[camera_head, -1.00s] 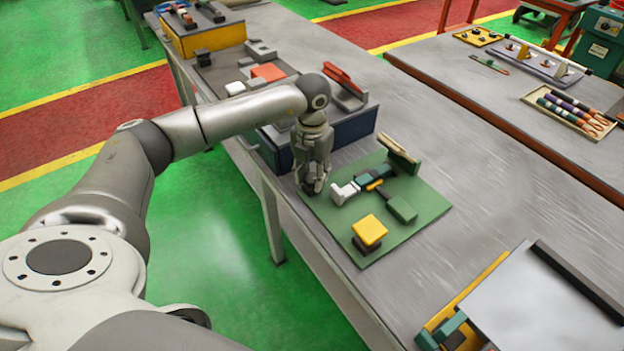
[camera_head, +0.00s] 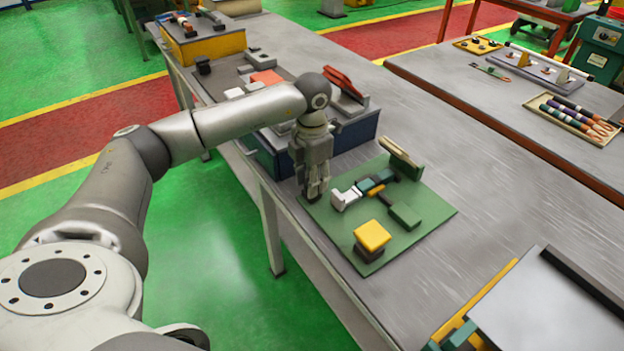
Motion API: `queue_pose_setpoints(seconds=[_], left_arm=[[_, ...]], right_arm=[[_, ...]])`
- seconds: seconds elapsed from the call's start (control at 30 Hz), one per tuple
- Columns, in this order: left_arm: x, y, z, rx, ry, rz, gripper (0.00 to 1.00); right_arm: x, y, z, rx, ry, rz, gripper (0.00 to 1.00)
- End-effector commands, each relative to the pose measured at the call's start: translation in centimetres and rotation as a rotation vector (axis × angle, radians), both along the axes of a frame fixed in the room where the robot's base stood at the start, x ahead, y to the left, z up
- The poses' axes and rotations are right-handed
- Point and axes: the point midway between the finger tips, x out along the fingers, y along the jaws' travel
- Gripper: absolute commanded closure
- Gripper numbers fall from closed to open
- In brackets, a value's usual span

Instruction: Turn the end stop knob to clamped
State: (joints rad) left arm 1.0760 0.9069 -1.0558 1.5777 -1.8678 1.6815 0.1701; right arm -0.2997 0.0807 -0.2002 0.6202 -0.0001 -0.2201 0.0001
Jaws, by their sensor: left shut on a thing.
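My left gripper (camera_head: 314,188) points straight down at the left corner of the green board (camera_head: 410,234). It is shut on a small dark knob (camera_head: 313,199), which seems to be the end stop knob. The fingers cover most of the knob, so its marking and exact angle cannot be read. On the board, a white angled piece (camera_head: 345,197) lies just right of the gripper, by teal and orange parts (camera_head: 376,184). My right gripper is not in view.
A yellow block on a dark base (camera_head: 372,236) and a green block (camera_head: 405,215) sit on the board. A dark blue box (camera_head: 352,132) is close behind my gripper.

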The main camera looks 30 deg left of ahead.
Motion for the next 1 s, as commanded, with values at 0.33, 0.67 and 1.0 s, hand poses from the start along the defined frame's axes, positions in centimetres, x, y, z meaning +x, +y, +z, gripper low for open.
queue_pose_setpoints(seconds=[0.33,0.67,1.0], left_arm=[[0.1,0.0,0.1,0.001,-0.004,-0.003,0.61],[0.0,0.0,0.0,0.000,-0.001,-0.002,0.44],[0.1,0.0,1.6,-0.001,-0.004,-0.002,0.44]], right_arm=[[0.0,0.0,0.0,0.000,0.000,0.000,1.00],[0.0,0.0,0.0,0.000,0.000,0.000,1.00],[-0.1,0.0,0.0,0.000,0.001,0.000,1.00]])
